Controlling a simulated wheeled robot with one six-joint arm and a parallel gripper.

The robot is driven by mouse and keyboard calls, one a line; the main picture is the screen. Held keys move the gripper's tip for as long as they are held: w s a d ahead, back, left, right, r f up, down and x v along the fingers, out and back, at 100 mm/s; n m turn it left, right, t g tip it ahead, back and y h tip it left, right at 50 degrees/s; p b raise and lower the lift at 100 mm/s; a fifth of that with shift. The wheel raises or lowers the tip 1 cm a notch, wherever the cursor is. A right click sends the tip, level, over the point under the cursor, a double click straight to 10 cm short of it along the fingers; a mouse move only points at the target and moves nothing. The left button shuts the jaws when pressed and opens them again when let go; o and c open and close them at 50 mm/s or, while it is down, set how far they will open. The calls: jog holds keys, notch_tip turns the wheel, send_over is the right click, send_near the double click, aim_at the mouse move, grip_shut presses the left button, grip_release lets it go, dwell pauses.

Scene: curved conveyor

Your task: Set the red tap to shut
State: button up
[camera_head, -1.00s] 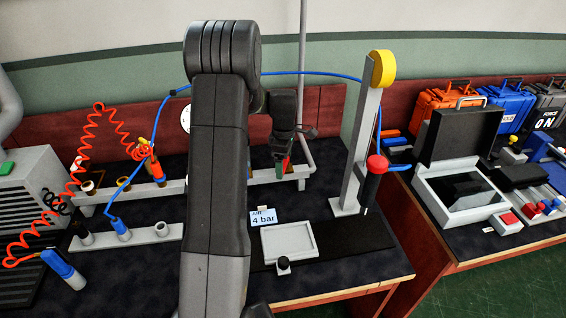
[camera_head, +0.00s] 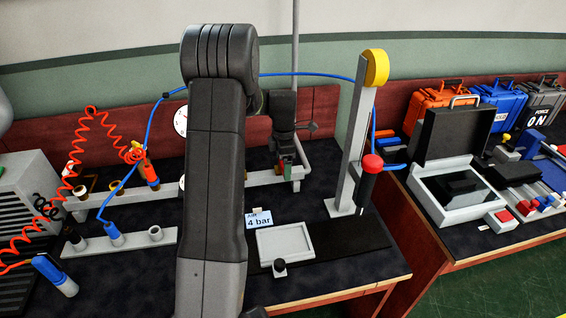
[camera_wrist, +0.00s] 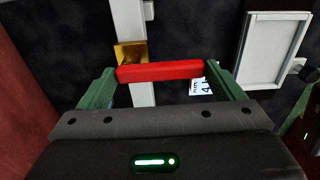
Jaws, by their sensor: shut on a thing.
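The red tap shows in the wrist view as a red bar handle (camera_wrist: 165,71) lying crosswise to the pale grey rail (camera_wrist: 143,95). Its left end is over a square brass body (camera_wrist: 130,54), and the rest reaches right over the dark bench. My gripper (camera_wrist: 160,82) has its green fingers at the two ends of the handle, shut on it. In the head view my gripper (camera_head: 286,166) is low at the right end of the rail, behind my arm. The tap is mostly hidden there.
A grey post with a yellow top (camera_head: 376,68) and a red-topped black handle (camera_head: 369,178) stand to the right. A grey tray (camera_head: 286,242) and a "4 bar" card (camera_head: 259,219) lie in front. A red coiled hose (camera_head: 70,160) and a blue hose are at left.

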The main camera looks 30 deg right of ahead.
jog(key=shift+r, duration=0.1)
jog(key=o, duration=1.2)
jog(key=shift+c, duration=0.2)
notch_tip(320, 180, up, 14)
jog(key=shift+b, duration=0.4)
jog(key=shift+f, duration=0.2)
notch_tip(320, 180, down, 14)
jog(key=shift+r+p, duration=0.1)
jog(key=shift+p, duration=0.3)
